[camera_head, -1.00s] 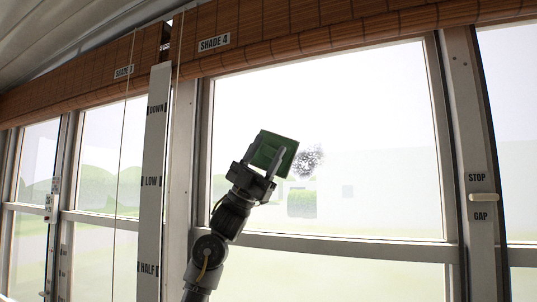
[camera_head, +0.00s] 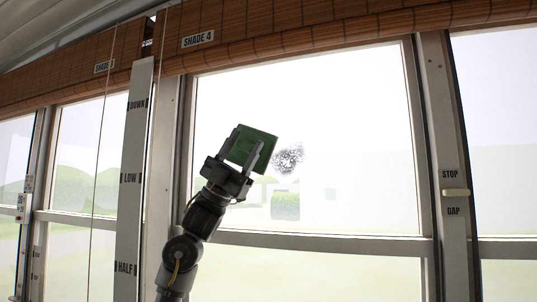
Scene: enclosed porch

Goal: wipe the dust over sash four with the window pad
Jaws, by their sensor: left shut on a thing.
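The green window pad (camera_head: 250,147) is held between the fingers of my left gripper (camera_head: 250,150), tilted, in front of the upper pane of the window under the shade 4 label. A speckled grey dust patch (camera_head: 289,158) shows on that pane, just right of the pad with a small gap between them in the picture. Whether the pad touches the glass, I cannot tell. The sash four pane (camera_head: 350,120) is otherwise bright and clear. My right gripper is not in view.
Rolled bamboo shades (camera_head: 290,25) hang above the windows. A pale post (camera_head: 133,180) marked DOWN, LOW and HALF stands left of my arm, with a cord (camera_head: 100,150) beside it. A post on the right carries a small peg (camera_head: 456,192) between STOP and GAP labels.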

